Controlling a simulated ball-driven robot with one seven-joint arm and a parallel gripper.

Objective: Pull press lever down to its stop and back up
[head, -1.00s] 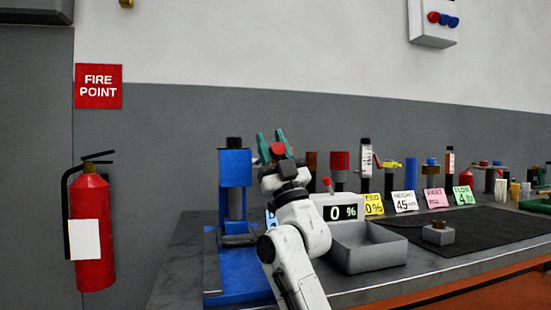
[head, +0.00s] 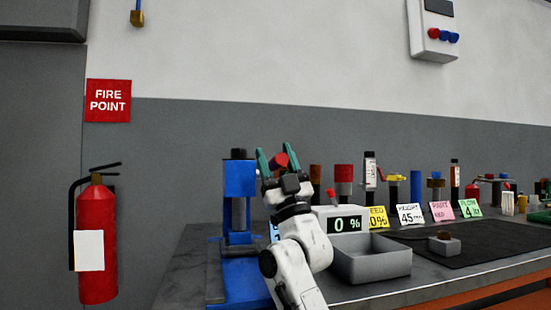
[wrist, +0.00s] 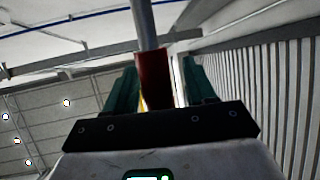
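The blue press (head: 240,180) stands at the left end of the bench, upright. Its lever shows in the wrist view as a grey rod (wrist: 145,25) ending in a red grip (wrist: 153,78). The red grip also shows in the head view (head: 280,160), up beside the press head. My gripper (head: 277,155) points upward with its teal fingers on either side of the grip. In the wrist view my gripper (wrist: 160,85) is open, with a visible gap between the grip and the right finger. My arm hides part of the press.
A grey open tray (head: 372,260) sits right of my arm. Behind it stand several coloured cards and cylinders. A small grey block (head: 444,246) lies on the black mat (head: 490,240). A fire extinguisher (head: 97,240) is on the wall at left.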

